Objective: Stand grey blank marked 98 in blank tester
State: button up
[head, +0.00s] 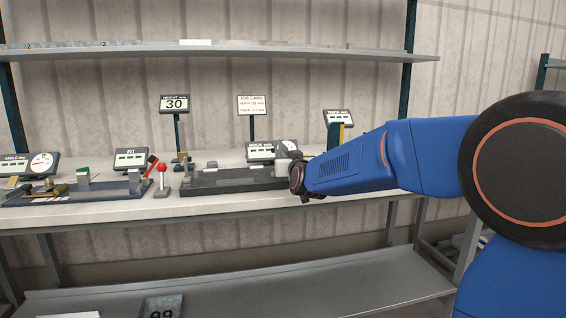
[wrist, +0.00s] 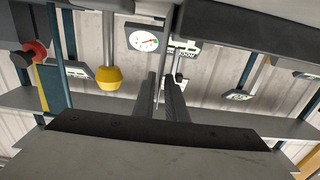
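A grey plate with a dark number (head: 160,307) lies on the lower shelf in the head view. Its number looks like 99 or 98, but the frame edge cuts off its lower part. My gripper (head: 298,177) is over the bench at the right end of a dark flat fixture (head: 232,181). A small grey block (head: 284,168) shows beside it; I cannot tell whether they touch. In the wrist view the two dark fingers (wrist: 160,95) are close together with a narrow gap. Nothing is clearly seen between them. No station is labelled as the blank tester.
The bench (head: 240,212) carries an angle gauge (head: 42,162), a fit display (head: 131,159), a red-knobbed lever (head: 162,170) and a height sign reading 30 (head: 174,103). A job card (head: 252,105) stands behind. An upper shelf (head: 220,52) spans above. The lower shelf (head: 260,285) is mostly clear.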

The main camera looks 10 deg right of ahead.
jog(key=shift+w+f, duration=0.15)
jog(key=shift+w, duration=2.2)
grip_shut()
notch_tip(320, 180, up, 10)
jog(key=shift+r, duration=0.1)
jog(key=shift+s, duration=0.1)
